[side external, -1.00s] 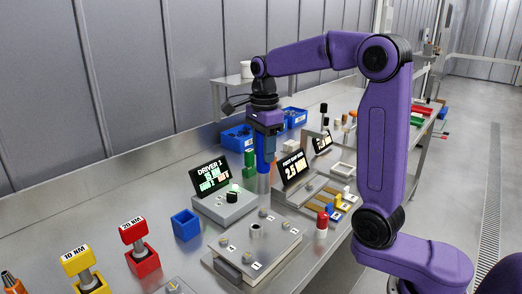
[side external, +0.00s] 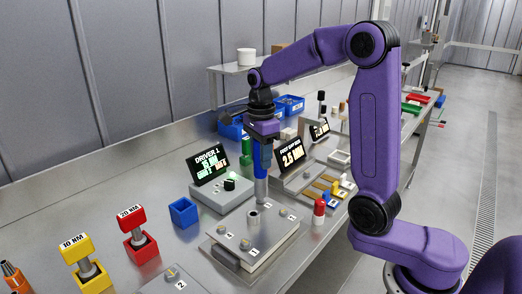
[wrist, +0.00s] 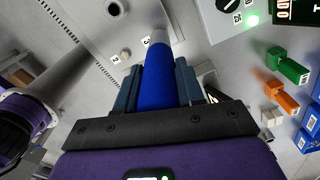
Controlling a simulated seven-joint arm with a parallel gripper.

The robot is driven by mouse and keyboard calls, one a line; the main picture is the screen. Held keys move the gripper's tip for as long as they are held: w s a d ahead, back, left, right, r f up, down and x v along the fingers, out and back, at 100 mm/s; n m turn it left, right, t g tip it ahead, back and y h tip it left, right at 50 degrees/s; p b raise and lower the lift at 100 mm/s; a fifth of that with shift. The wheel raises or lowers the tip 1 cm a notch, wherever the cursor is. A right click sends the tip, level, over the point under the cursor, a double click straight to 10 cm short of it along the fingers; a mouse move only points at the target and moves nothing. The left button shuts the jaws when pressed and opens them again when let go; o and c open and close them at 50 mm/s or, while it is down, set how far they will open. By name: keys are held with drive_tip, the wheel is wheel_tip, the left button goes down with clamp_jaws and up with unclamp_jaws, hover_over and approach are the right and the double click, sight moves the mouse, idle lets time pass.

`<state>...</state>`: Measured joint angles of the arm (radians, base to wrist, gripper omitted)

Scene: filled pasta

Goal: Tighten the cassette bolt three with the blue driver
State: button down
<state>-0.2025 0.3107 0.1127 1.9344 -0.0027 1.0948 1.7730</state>
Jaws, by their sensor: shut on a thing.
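My gripper (side external: 262,143) is shut on the blue driver (side external: 262,158), held upright with its grey shaft pointing down. In the wrist view the blue driver (wrist: 157,85) sits between the fingers (wrist: 158,90). The shaft's lower end is at the cassette's far corner, by a small number label (side external: 267,205). In the wrist view a label reading 3 (wrist: 147,42) lies beside the shaft tip. I cannot tell whether the tip touches a bolt.
A grey control box (side external: 208,200) with a knob and a "DRIVER 1" display (side external: 208,164) stands close behind. An empty blue holder (side external: 184,212) is to its left. Red (side external: 138,240) and yellow (side external: 85,265) drivers stand farther left. A red-capped cylinder (side external: 319,212) stands right of the cassette.

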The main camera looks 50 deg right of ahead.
drive_tip(key=shift+f, duration=0.95)
idle(2.5)
